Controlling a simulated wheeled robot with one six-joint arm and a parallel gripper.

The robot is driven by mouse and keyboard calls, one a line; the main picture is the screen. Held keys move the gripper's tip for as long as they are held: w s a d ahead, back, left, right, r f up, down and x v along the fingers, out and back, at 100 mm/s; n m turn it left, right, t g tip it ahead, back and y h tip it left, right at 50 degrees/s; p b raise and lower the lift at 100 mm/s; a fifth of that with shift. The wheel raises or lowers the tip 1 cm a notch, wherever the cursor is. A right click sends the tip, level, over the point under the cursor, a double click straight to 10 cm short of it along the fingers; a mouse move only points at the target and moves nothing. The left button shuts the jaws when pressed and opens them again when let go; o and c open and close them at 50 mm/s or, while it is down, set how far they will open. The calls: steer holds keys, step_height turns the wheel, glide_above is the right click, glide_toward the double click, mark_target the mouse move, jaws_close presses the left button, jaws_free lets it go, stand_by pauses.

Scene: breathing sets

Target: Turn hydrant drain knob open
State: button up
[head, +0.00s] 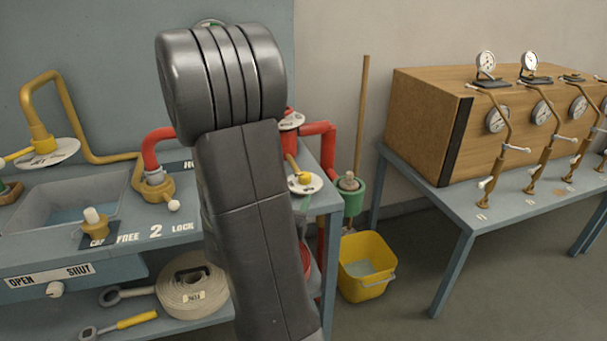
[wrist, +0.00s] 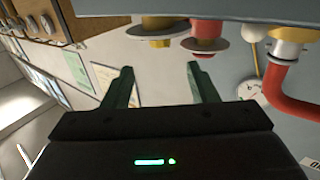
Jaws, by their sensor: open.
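My gripper (wrist: 160,72) is open in the wrist view, its two dark green fingers apart with nothing between them. In the head view my own arm hides it. A white knob (head: 55,289) sits at the front of the bench under an OPEN / SHUT plate (head: 48,276). A label starting with H (head: 188,165) is partly covered by my arm, so I cannot tell which knob is the hydrant drain. A red bent pipe (head: 158,142) rises from a brass fitting left of my arm. Another red pipe (wrist: 292,98) shows at the right of the wrist view.
A brass flanged fitting (wrist: 157,27) and a red one (wrist: 207,36) lie beyond the fingers. A white disc with a yellow handle (head: 305,184) is right of my arm. A yellow bucket (head: 366,282) stands on the floor. A wooden cabinet (head: 425,125) with gauges is right.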

mark_target(303, 179)
steer(key=p+x, duration=0.1)
steer(key=x, duration=1)
steer(key=shift+w, duration=0.15)
steer(key=shift+c, duration=0.2)
steer(key=shift+f, duration=0.1)
steer(key=c, duration=0.9)
